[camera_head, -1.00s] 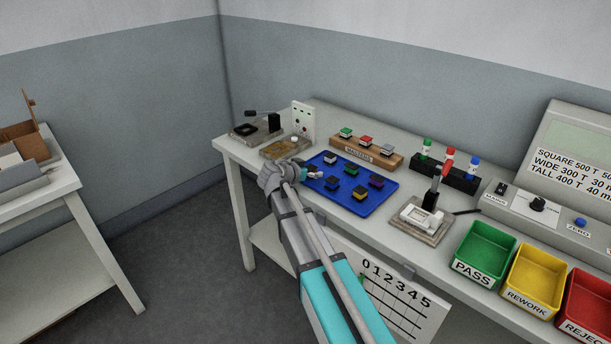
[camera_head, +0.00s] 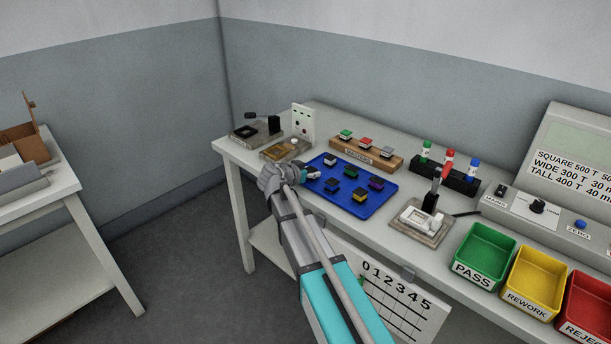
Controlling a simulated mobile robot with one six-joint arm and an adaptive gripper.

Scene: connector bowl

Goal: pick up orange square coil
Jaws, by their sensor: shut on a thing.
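My gripper (camera_head: 306,175) is at the left edge of the blue tray (camera_head: 375,205), low over it. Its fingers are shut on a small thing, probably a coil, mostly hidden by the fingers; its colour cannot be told. Several small dark coils with coloured bands sit on the tray. One with a yellow-orange band (camera_head: 360,195) is near the tray's front, apart from my gripper. I cannot make out a clearly orange square coil.
Behind the tray stands a wooden block (camera_head: 366,153) with coloured pieces. A grey fixture (camera_head: 421,221) with a lever is to the right. Green (camera_head: 484,256), yellow (camera_head: 534,280) and red (camera_head: 588,308) bins line the front right. A socket plate (camera_head: 303,121) stands at the back left.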

